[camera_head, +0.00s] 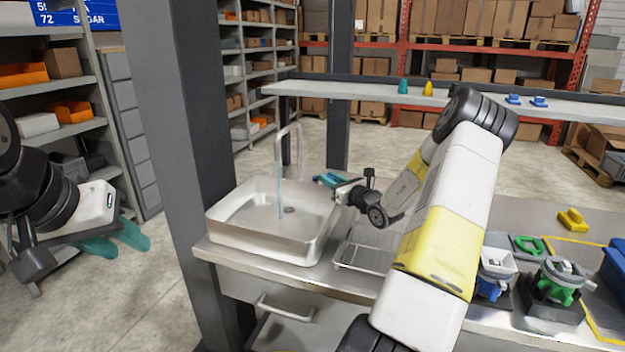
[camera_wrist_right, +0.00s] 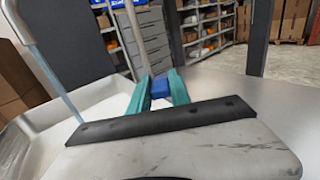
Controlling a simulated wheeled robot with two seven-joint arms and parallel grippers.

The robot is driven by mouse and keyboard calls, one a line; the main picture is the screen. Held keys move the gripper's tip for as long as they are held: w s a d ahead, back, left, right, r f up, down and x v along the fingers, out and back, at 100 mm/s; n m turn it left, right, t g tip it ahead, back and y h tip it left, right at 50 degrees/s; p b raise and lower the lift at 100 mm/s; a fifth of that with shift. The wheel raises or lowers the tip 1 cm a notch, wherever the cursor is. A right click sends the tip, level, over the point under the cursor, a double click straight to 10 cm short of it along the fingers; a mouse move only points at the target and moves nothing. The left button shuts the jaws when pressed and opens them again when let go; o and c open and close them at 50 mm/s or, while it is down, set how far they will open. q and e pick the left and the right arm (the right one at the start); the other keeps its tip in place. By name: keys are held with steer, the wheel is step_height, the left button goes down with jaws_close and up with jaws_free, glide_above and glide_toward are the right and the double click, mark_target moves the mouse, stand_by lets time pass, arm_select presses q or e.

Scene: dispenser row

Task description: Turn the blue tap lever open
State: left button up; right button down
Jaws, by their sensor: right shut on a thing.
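The blue tap lever (camera_wrist_right: 160,88) sits between the teal fingers of my right gripper (camera_wrist_right: 159,90), which is shut on it. In the head view my right gripper (camera_head: 331,181) reaches in beside the sink's back right corner; the lever is mostly hidden there. The tap (camera_head: 298,148) is a tall bent metal pipe. A pale blue stream of water (camera_head: 281,195) falls from its spout into the steel sink (camera_head: 232,240), and it also shows in the right wrist view (camera_wrist_right: 62,88). My left gripper (camera_head: 122,240) hangs empty at the left, its teal fingers apart.
A grey post (camera_head: 180,150) stands between my left arm and the sink. A shelf (camera_head: 370,92) with small cups spans behind the counter. Blue and green devices (camera_head: 560,280) stand at the right.

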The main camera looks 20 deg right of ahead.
stand_by(0.3)
steer(key=c, duration=1.2)
jaws_free()
steer(key=shift+s, duration=0.1)
steer(key=v, duration=0.7)
steer(key=shift+s, duration=0.3)
steer(key=shift+d, duration=0.1)
